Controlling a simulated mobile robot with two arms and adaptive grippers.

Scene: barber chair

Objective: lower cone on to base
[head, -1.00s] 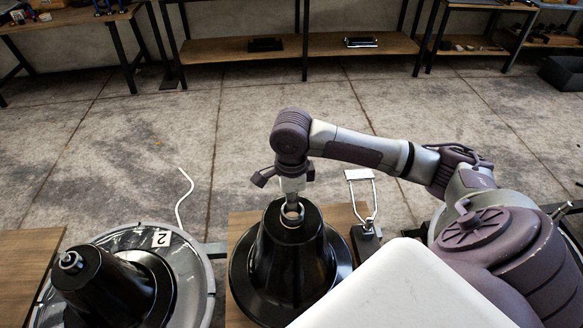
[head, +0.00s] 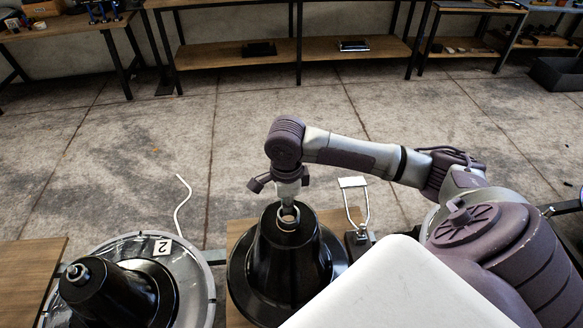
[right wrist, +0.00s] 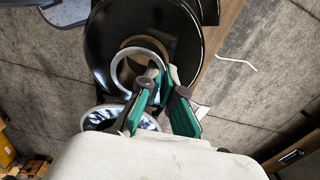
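A large black cone (head: 285,262) with a wide flange stands upright over a wooden board in the middle foreground of the head view. A metal ring (head: 288,216) is at its top. My right gripper (head: 288,204) points down at this ring. In the right wrist view its green-sided fingers (right wrist: 160,78) come close together at the rim of the pale ring (right wrist: 126,62), and they appear shut on it. The cone's black flange (right wrist: 103,45) shows behind. Whether the flange touches what is below is hidden. My left gripper is not in view.
At left, a second black cone (head: 112,293) with a bolt on top sits on a round grey base (head: 200,275) labelled 2. A metal stand (head: 356,210) is just right of the held cone. Benches (head: 225,53) line the back; the floor between is clear.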

